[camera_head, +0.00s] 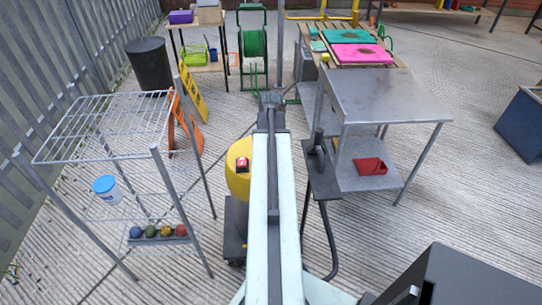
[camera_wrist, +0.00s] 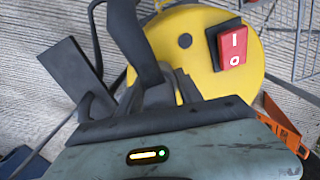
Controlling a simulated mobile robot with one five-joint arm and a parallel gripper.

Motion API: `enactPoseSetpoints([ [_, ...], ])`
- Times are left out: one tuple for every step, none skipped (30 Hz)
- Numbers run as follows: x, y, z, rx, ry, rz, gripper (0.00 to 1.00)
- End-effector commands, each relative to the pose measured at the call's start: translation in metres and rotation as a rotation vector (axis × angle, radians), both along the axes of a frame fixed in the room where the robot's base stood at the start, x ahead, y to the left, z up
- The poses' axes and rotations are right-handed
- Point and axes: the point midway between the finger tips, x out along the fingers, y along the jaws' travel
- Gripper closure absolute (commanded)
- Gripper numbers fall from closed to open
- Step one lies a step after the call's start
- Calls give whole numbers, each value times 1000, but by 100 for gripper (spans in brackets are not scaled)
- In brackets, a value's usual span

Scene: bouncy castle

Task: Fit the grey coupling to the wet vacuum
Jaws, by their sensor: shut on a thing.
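The wet vacuum (camera_head: 238,182) stands left of my arm in the head view, with a yellow top and a red switch. In the wrist view its round yellow top (camera_wrist: 190,62) fills the upper middle, with the red switch (camera_wrist: 231,46) at right. My gripper (camera_wrist: 165,88) is shut on a dark grey piece (camera_wrist: 130,38), apparently the grey coupling, which rises in front of the yellow top. I cannot tell whether it touches the vacuum.
A dark stand (camera_head: 322,185) with an upright dark part is right of my arm. A steel table (camera_head: 385,95) with a red bin (camera_head: 370,166) on its shelf is beyond it. A white wire rack (camera_head: 110,125) and orange sign (camera_head: 186,125) stand left.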

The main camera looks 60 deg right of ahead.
Motion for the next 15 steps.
enactPoseSetpoints([
  [0,0,-2,0,0,0,93],
  [0,0,-1,0,0,0,93],
  [0,0,-1,0,0,0,93],
  [0,0,-1,0,0,0,93],
  [0,0,-1,0,0,0,93],
  [0,0,-1,0,0,0,93],
  [0,0,-1,0,0,0,93],
  [0,0,-1,0,0,0,55],
  [0,0,-1,0,0,0,44],
  [0,0,-1,0,0,0,35],
  [0,0,-1,0,0,0,32],
  [0,0,-1,0,0,0,32],
  [0,0,-1,0,0,0,32],
  [0,0,-1,0,0,0,32],
  [0,0,-1,0,0,0,32],
])
